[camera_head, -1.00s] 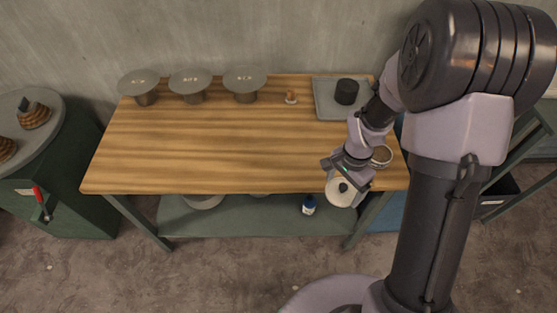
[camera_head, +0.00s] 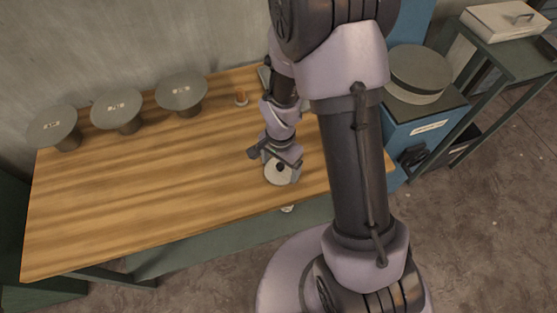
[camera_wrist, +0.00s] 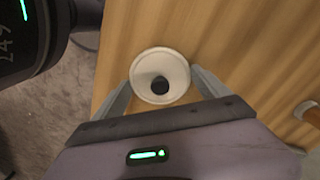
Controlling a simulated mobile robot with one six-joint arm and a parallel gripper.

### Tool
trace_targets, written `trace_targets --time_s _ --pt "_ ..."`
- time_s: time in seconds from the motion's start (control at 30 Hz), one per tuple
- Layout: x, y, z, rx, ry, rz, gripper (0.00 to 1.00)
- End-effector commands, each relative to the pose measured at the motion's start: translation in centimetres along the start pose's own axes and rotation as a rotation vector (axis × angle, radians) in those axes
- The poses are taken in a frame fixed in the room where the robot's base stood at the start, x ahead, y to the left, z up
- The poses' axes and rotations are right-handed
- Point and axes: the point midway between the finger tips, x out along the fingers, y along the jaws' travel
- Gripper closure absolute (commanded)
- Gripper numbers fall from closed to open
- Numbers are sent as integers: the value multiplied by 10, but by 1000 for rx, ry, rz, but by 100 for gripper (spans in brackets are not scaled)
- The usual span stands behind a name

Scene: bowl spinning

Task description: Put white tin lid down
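The white tin lid (camera_head: 276,174) is round with a black knob on top. In the wrist view the lid (camera_wrist: 142,88) sits between the two fingertips of my gripper (camera_wrist: 161,77), which meet its rim on both sides. In the head view my gripper (camera_head: 275,155) is over the right front part of the wooden table (camera_head: 140,190), with the lid just under it. The lid looks about level. I cannot tell whether its underside touches the tabletop. My arm hides part of the table's right end.
Several grey round-topped stands (camera_head: 181,92) line the back of the table. A blue cabinet (camera_head: 425,135) with a grey round plate stands beyond the right end. The left and middle tabletop is clear.

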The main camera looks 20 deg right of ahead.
Motion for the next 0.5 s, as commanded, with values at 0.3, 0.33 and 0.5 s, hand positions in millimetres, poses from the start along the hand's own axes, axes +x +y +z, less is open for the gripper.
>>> trace_targets --time_s 0.3,0.33,0.5 --pt "2 0 0 0 0 -1 59" --pt "2 0 0 0 0 -1 11" --pt "1 0 0 0 0 0 0"
